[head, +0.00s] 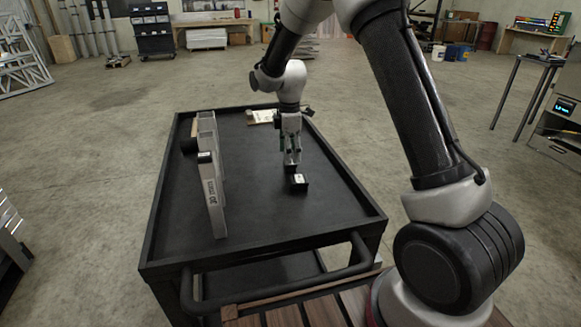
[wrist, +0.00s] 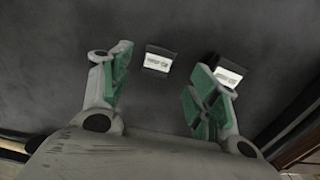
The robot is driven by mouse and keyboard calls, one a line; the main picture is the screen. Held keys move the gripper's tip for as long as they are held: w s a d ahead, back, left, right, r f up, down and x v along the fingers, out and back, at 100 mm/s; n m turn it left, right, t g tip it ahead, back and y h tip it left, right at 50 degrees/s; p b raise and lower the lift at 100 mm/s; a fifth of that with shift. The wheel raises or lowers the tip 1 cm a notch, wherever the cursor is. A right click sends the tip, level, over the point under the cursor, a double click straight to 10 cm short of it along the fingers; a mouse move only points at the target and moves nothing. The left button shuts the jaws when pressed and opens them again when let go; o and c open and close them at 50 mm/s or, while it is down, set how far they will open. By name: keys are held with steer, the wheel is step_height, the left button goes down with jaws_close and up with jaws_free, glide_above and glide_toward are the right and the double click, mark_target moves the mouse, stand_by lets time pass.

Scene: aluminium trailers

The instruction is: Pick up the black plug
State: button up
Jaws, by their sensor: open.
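A small black plug with a white printed label (head: 299,182) lies on the black cart top, just in front of my gripper (head: 292,160) in the head view. In the wrist view two small black pieces with white labels show: one (wrist: 159,60) lies beyond the gap between the fingers, and the other (wrist: 229,72) is beside the right fingertip. I cannot tell for sure which of them is the one in the head view. My gripper (wrist: 160,80) is open, with green pads, pointing down over the cart and empty.
The black cart (head: 255,235) has a raised rim. Aluminium profiles (head: 211,180) stand on its left half, with a dark round piece (head: 188,146) beside them. A light-coloured item (head: 261,116) lies at the back. The front right of the top is clear.

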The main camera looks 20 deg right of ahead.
mark_target(290, 166)
steer(key=f, duration=0.5)
steer(key=shift+w+d, duration=0.15)
steer(key=shift+w, duration=0.05)
steer(key=shift+r, duration=0.1)
steer(key=c, duration=1)
